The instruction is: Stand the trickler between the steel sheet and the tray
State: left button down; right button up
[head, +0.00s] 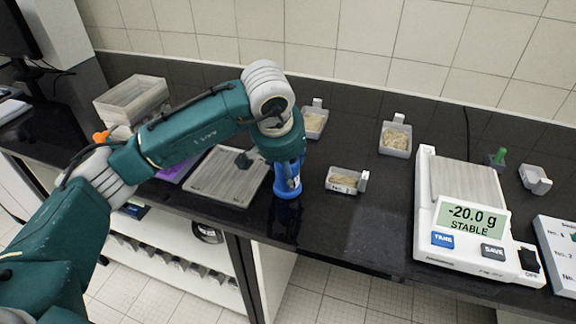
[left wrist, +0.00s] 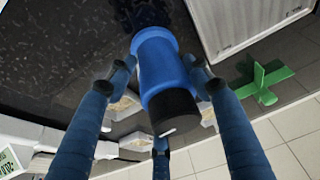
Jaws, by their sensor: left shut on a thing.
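The trickler is a blue cylinder (head: 288,187) with a black end (left wrist: 174,110), which shows in the left wrist view. My left gripper (head: 287,162) is shut around it from above, its fingers hiding the upper part in the head view. The trickler is upright, in the gap between the steel sheet (head: 215,188) on its left and a small grain tray (head: 341,188) on its right, apart from both. I cannot tell whether its bottom touches the dark counter or hangs just above. My right gripper is not in view.
A scale (head: 462,258) reads -20.0 g at the right. Two more grain trays (head: 396,152) (head: 314,134) stand behind. A green cross-shaped piece (left wrist: 262,80) is by the steel sheet. Stacked clear boxes (head: 130,100) stand at the left. The counter's front edge is close.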

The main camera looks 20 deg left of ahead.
pick_arm(q)
jog(key=shift+f, duration=0.1)
jog(key=c, duration=0.7)
grip_release()
jog(key=shift+c, duration=0.2)
jog(key=shift+s+r, duration=0.1)
jog(key=shift+r, duration=0.35)
jog(key=b+v, duration=0.1)
jog(key=v, duration=1)
jog(key=shift+s+r+b, duration=0.15)
jog(key=shift+s+b, duration=0.05)
jog(key=shift+b, duration=0.1)
